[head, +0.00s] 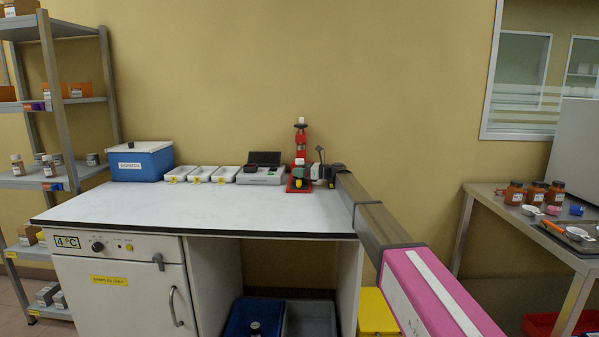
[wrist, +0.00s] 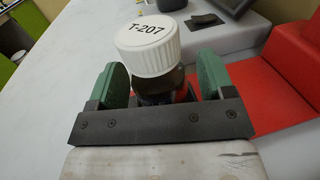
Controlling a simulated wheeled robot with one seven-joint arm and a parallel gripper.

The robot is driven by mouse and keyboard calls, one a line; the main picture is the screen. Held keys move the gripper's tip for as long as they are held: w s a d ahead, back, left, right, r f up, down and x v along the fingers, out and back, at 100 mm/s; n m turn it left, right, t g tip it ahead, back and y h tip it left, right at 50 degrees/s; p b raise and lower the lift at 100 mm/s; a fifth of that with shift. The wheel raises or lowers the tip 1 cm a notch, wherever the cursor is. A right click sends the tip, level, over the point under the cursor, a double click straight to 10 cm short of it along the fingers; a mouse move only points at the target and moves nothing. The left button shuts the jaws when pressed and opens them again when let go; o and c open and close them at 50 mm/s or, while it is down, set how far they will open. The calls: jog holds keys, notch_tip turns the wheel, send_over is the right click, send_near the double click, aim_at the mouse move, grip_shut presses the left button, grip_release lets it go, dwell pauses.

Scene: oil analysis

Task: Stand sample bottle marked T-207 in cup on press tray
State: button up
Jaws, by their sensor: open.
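The sample bottle T-207 (wrist: 148,46) shows in the wrist view, with a white cap marked T-207 and a dark body. It stands between the green finger pads of my gripper (wrist: 163,82). The jaws are open around it, with a small gap at the right pad. Red surfaces of the press tray (wrist: 265,98) lie beside and behind the bottle. The bottle's base is hidden by my gripper, so I cannot tell whether it sits in the cup. In the head view, my gripper (head: 322,171) is at the red press (head: 300,143) on the bench.
A grey instrument (head: 261,177), several white trays (head: 202,174) and a blue box (head: 140,161) line the back of the white bench (head: 210,211). The bench front is clear. A side table (head: 480,200) at the right holds jars (head: 535,193). Shelves (head: 50,106) stand at the left.

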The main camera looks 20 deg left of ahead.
jog(key=shift+r, duration=0.35)
jog(key=d, duration=1.2)
jog(key=shift+w+f, duration=0.1)
jog(key=shift+w, duration=0.1)
